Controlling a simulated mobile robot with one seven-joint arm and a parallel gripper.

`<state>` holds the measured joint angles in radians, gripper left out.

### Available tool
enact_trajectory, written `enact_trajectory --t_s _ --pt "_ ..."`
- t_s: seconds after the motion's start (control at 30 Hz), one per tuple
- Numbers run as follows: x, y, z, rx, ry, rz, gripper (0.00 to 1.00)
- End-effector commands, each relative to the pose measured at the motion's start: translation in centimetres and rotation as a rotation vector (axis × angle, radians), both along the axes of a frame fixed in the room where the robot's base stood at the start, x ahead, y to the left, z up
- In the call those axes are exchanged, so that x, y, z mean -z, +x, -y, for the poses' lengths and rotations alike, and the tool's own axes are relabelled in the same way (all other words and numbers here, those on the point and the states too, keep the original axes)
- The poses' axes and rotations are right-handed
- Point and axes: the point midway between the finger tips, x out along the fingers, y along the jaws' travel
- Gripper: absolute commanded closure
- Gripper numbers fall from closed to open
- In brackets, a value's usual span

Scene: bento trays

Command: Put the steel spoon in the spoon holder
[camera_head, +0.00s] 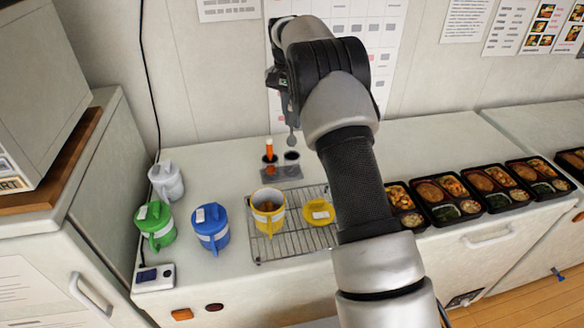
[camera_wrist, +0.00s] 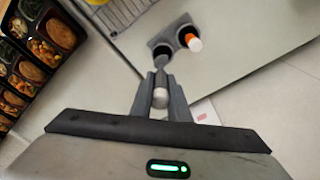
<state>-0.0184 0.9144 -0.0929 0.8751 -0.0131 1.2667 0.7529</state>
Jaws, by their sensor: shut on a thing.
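My gripper (camera_wrist: 160,98) is shut on the steel spoon (camera_wrist: 161,97), whose rounded handle end shows between the fingers in the wrist view. In the head view the spoon (camera_head: 292,138) hangs roughly upright below my gripper (camera_head: 287,108), above the spoon holder. The spoon holder (camera_head: 280,174) is a grey stand with two dark cups. Its left cup in the head view holds an orange-handled utensil (camera_head: 269,150); the right cup looks empty. In the wrist view the holder (camera_wrist: 173,32) is just beyond the fingers. The spoon's lower end lies close to one cup there; contact cannot be told.
A wire rack (camera_head: 285,247) bears a yellow jug (camera_head: 262,222) and a yellow lid (camera_head: 319,212). Blue (camera_head: 211,235), green (camera_head: 158,232) and white (camera_head: 166,184) jugs stand left. Several bento trays (camera_head: 447,216) line the right. The wall is behind the holder.

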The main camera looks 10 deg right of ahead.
Motion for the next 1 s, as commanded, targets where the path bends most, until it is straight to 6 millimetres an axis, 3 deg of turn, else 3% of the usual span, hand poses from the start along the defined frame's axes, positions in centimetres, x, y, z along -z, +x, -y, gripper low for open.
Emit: enact_trajectory --t_s 0.13,0.7,1.0 --pt "1.8 0.8 0.3 0.0 0.004 -0.001 1.0" --pt "10.0 0.8 0.3 0.0 0.004 -0.002 1.0" --pt "11.0 0.9 0.3 0.0 0.004 0.002 1.0"
